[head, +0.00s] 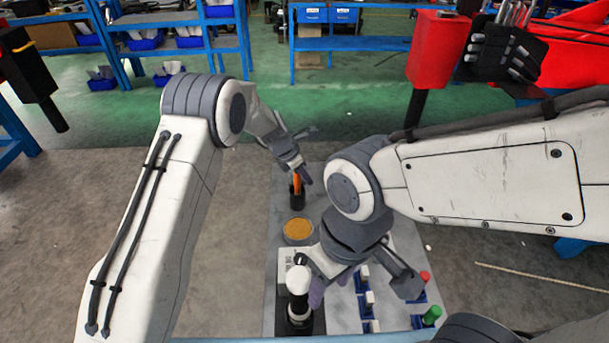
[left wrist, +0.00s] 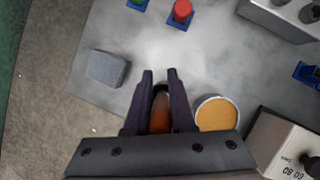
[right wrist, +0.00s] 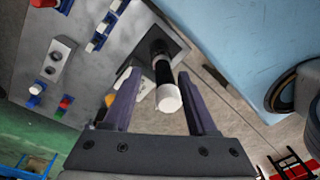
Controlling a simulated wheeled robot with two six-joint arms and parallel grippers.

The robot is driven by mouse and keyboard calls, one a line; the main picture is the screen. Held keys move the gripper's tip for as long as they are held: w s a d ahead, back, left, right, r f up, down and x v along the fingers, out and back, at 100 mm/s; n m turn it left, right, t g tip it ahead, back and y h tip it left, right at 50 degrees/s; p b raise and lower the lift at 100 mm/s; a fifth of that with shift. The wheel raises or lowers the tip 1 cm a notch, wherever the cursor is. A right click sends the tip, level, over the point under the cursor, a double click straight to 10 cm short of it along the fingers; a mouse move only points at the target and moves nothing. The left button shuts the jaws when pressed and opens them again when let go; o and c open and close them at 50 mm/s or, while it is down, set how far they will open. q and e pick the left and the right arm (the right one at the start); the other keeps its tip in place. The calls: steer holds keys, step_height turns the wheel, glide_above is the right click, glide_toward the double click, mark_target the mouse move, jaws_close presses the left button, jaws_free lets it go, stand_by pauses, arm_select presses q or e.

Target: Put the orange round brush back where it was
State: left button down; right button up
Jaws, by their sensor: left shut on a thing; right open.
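The orange round brush (head: 297,184) is upright beyond the round dish in the head view, with a black part below its orange handle. I cannot tell whether that black part is the brush or a holder. My left gripper (head: 300,165) is shut on the brush from above; the left wrist view shows its orange-brown handle (left wrist: 160,113) between the fingers. My right gripper (right wrist: 159,73) is open. Its fingers lie either side of a black, white-topped cylinder (right wrist: 166,96) in the right wrist view, without visibly closing on it. This cylinder stands on a dark base in front.
A round dish with tan filling (head: 298,230) stands close by the brush. A grey block (left wrist: 106,68) is on the table's other side. Red (head: 424,277) and green (head: 432,314) knobs stand in blue holders at right. A white box with digits (left wrist: 285,145) is near the dish.

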arm_select(q)
steer(key=shift+f, duration=0.15)
steer(key=c, duration=0.8)
jaws_free()
steer(key=shift+o, duration=0.2)
steer(key=b+v, duration=0.1)
steer(key=v, duration=1.1)
steer(key=shift+r+b, duration=0.2)
steer(key=shift+b, duration=0.15)
